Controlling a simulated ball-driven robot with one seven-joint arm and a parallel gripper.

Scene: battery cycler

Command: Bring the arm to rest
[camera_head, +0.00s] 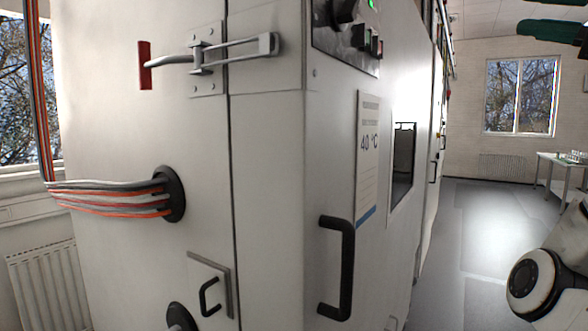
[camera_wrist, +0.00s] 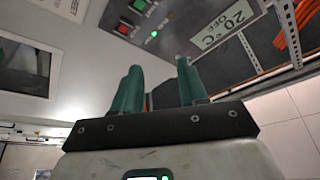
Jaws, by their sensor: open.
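My gripper (camera_wrist: 158,82) shows in the wrist view with two green fingers standing apart, open, with nothing seen between them. Green fingers of my gripper (camera_head: 546,29) also show at the top right edge of the head view, raised high. My white arm joint (camera_head: 534,284) is at the lower right of that view. Most of the arm is outside the picture.
A tall white cabinet (camera_head: 270,150) fills the left and middle, with a black handle (camera_head: 344,268) and a red-tipped latch (camera_head: 144,65). Cables (camera_head: 110,198) enter its side. Open floor (camera_head: 465,240) lies right; a table (camera_head: 562,165) stands beyond.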

